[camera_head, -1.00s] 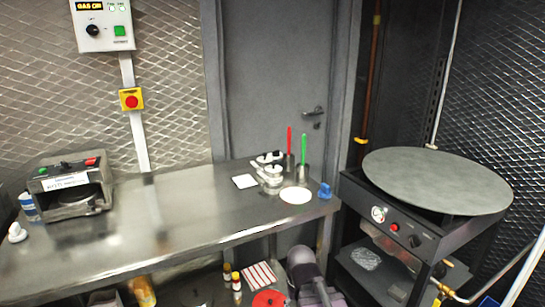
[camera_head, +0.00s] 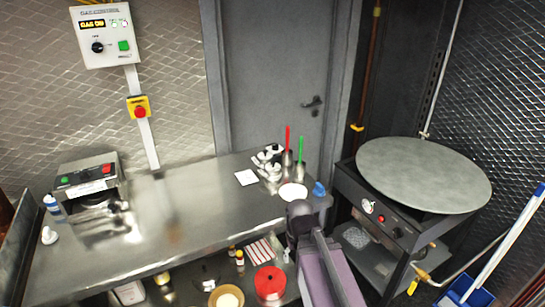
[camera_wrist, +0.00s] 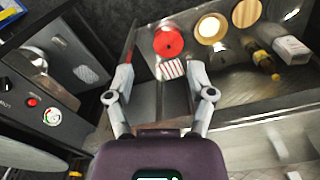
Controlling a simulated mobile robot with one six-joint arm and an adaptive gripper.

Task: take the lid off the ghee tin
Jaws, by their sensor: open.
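I cannot tell for certain which thing is the ghee tin. A small tin with a yellow top (camera_head: 162,279) stands on the lower shelf at the left in the head view. A round red thing with a dark knob in its middle (camera_head: 269,282) is on the same shelf further right; it also shows in the wrist view (camera_wrist: 169,41). My gripper (camera_wrist: 160,76) is open and empty in the wrist view. Its fingers are apart, on the near side of the red thing and a striped cloth (camera_wrist: 171,68). In the head view my arm hides the gripper.
The steel counter (camera_head: 160,220) overhangs the lower shelf. A bowl (camera_head: 227,297) with pale contents and small bottles (camera_head: 240,260) stand near the red thing. Utensil holders (camera_head: 288,162) are on the counter's right end. A black stove with a round griddle (camera_head: 424,175) stands at right.

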